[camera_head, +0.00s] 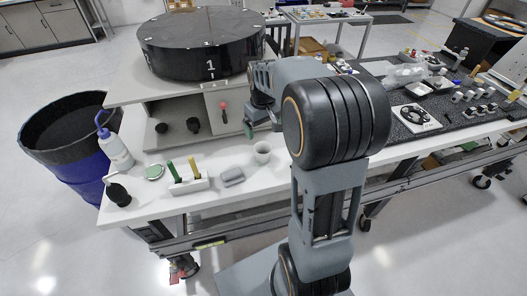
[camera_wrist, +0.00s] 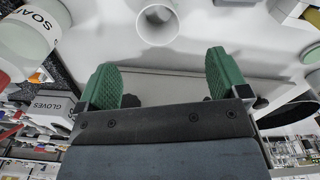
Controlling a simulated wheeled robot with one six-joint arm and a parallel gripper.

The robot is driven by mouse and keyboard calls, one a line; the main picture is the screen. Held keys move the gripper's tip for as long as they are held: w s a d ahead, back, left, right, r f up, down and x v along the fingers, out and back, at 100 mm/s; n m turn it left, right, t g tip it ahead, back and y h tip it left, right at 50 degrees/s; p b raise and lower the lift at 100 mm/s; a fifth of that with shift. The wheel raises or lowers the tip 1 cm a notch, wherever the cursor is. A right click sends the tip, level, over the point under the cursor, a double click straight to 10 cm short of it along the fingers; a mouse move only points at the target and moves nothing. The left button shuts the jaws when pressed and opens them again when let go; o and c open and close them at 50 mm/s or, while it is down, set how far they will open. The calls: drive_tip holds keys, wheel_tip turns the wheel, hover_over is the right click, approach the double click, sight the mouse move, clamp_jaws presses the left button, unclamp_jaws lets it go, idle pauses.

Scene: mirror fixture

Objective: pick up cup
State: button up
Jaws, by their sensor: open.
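The white cup (camera_head: 262,153) stands upright on the white table, just right of the small grey block. In the wrist view the cup (camera_wrist: 157,24) shows near the top edge, with its round opening visible. My gripper (camera_head: 249,130) is behind the cup and slightly to its left in the head view. In the wrist view my gripper (camera_wrist: 164,76) has its two green fingers wide apart with nothing between them. The cup is beyond the fingertips and apart from them. My forearm and wrist hide part of the table right of the cup.
A white holder (camera_head: 188,185) with green and yellow sticks and a grey block (camera_head: 232,176) lie left of the cup. A white bottle (camera_head: 115,148) stands at the left edge. A low shelf (camera_head: 175,125) under a black turntable (camera_head: 200,50) is behind. The table front near the cup is clear.

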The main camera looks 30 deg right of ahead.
sight(264, 143)
drive_tip(key=f, duration=0.8)
drive_tip(key=shift+w+d+f+p, duration=0.2)
drive_tip(key=shift+w+d+p, duration=0.1)
drive_tip(key=shift+w+a+f+p, duration=0.1)
drive_tip(key=shift+f+p, duration=0.55)
drive_tip(key=shift+f, duration=2.2)
drive_tip(key=shift+c, duration=0.3)
drive_tip(key=c, duration=0.9)
